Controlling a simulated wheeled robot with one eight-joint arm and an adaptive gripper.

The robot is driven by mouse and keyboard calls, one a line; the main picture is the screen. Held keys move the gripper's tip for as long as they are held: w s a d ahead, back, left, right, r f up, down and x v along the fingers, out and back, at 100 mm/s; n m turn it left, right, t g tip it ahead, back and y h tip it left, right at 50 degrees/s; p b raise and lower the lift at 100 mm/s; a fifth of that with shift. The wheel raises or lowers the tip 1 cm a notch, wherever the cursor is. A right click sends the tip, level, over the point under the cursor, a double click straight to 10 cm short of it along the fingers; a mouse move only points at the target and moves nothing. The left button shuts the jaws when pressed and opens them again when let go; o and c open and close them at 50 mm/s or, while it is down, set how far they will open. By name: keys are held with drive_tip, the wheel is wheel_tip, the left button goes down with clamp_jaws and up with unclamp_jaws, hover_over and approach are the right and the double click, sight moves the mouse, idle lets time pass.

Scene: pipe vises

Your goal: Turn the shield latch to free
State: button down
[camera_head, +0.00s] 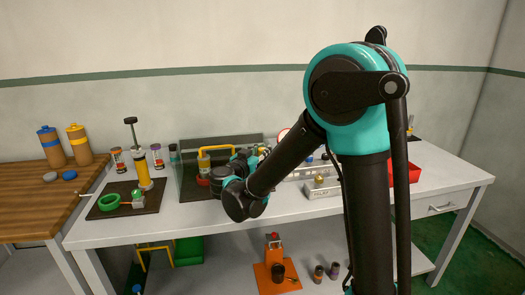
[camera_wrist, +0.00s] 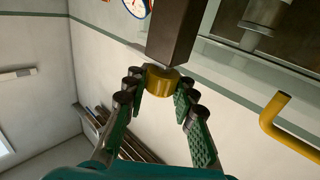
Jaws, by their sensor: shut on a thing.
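In the wrist view a short yellow knob (camera_wrist: 163,83) sits at the end of a dark brown bar (camera_wrist: 171,35); I take it to be the shield latch. My gripper (camera_wrist: 159,92) has its green-padded fingers on both sides of the knob, with the tips closed against it. In the head view my gripper is mostly hidden behind my arm, at the station with the dark back panel (camera_head: 235,144). A bent yellow handle (camera_wrist: 285,128) stands to the right in the wrist view; a yellow handle also shows in the head view (camera_head: 217,148). The latch's angle cannot be told.
Left on the grey bench (camera_head: 180,225) stands a press-like tool (camera_head: 140,155) on a dark mat with a green ring (camera_head: 109,202). A silver box (camera_head: 321,189) and a red bin (camera_head: 406,173) lie to the right. The bench's front strip is largely clear.

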drive_tip(key=c, duration=1.2)
unclamp_jaws()
drive_tip(key=v, duration=1.2)
